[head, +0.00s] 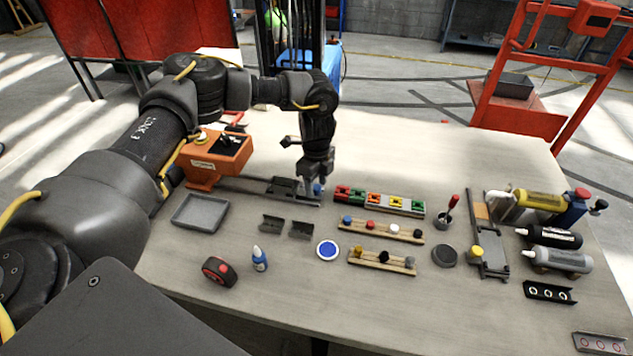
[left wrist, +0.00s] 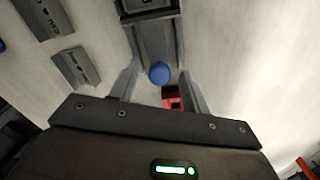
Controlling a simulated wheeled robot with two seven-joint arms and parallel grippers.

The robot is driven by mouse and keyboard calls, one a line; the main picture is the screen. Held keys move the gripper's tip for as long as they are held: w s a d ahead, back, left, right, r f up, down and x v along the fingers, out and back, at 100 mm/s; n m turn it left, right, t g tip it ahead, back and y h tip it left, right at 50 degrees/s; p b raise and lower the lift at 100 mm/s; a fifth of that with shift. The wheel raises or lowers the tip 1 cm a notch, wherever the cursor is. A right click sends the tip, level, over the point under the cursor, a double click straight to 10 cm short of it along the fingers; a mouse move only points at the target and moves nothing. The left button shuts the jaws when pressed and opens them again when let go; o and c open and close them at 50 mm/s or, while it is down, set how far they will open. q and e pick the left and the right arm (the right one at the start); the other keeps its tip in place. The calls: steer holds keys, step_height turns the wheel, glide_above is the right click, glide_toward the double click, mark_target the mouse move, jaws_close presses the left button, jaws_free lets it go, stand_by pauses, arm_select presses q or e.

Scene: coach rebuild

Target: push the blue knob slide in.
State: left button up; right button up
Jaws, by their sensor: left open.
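The blue knob (head: 318,188) sits at the right end of a long grey slide rail (head: 240,187) on the table. In the left wrist view the blue knob (left wrist: 160,73) shows between the two fingers, with a gap on each side. My left gripper (head: 312,186) points down at the rail's right end and is open; its fingers partly hide the knob in the head view. A dark block (head: 283,186) sits on the rail left of the knob. I cannot tell whether a finger touches the knob. My right gripper is not in view.
An orange box (head: 212,160) stands at the rail's left end. A row of coloured blocks (head: 380,201) lies close right of my gripper. The table behind the coloured row is clear.

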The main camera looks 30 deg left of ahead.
arm_select(q)
jaws_close()
steer(key=s+a, duration=0.1)
steer(key=a, duration=0.5)
steer(key=s+a+p, duration=0.1)
steer(key=a, duration=0.2)
steer(key=shift+s+a, duration=0.2)
steer(key=shift+s, duration=0.1)
steer(key=shift+d, duration=0.1)
jaws_free()
step_height(320, 180, up, 11)
steer(key=b, duration=0.1)
stand_by(0.3)
